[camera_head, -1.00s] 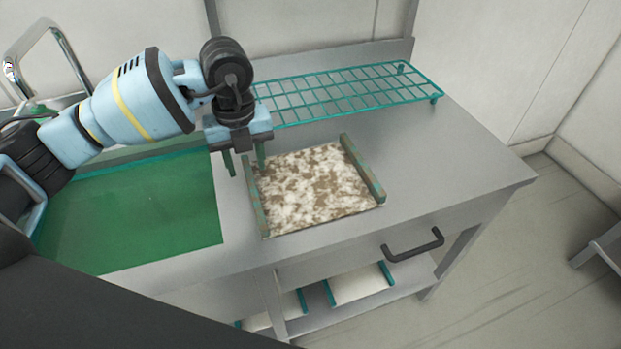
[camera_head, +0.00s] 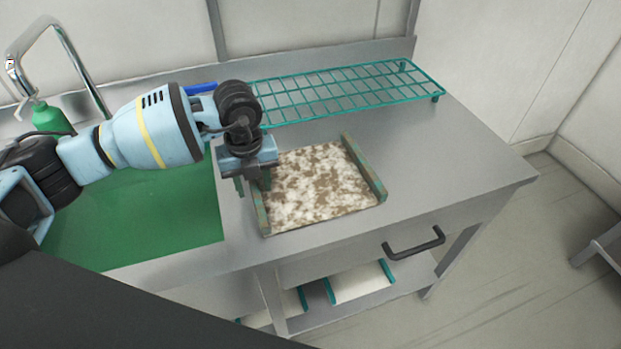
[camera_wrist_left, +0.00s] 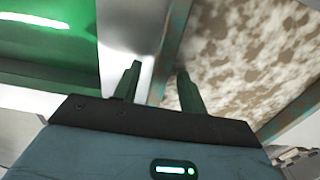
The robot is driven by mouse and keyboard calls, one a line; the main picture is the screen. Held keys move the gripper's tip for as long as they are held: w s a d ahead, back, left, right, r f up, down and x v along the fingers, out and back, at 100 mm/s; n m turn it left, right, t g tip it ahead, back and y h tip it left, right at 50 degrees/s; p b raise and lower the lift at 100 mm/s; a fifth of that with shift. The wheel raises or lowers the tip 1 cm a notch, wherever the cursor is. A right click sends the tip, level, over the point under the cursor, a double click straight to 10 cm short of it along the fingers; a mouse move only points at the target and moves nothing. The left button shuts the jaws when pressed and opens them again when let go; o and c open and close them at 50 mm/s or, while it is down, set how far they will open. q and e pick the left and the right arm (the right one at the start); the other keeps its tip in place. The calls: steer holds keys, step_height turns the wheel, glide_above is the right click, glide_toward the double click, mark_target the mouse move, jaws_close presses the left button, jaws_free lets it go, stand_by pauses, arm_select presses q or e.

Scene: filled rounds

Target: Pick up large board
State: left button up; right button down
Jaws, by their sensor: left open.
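The large board (camera_head: 315,185) lies flat on the grey metal counter. It has a mottled brown and white surface and a raised green-brown rail along its left and right sides. My left gripper (camera_head: 253,186) is open at the board's left rail. In the left wrist view the open fingers (camera_wrist_left: 158,85) point toward the rail (camera_wrist_left: 172,50), with the board's mottled surface (camera_wrist_left: 240,55) on the right. I cannot tell whether the fingers touch the rail. My right gripper is not in view.
A teal wire rack (camera_head: 350,90) stands on the counter behind the board. A green sheet or basin area (camera_head: 150,225) lies to the left, near a tap (camera_head: 75,50) and a green bottle (camera_head: 50,117). White boards with teal edges (camera_head: 358,283) sit on the shelf below. A dark handle (camera_head: 413,245) sticks out in front.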

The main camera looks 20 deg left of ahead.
arm_select(q)
jaws_close()
steer(key=shift+r, duration=0.15)
stand_by(0.4)
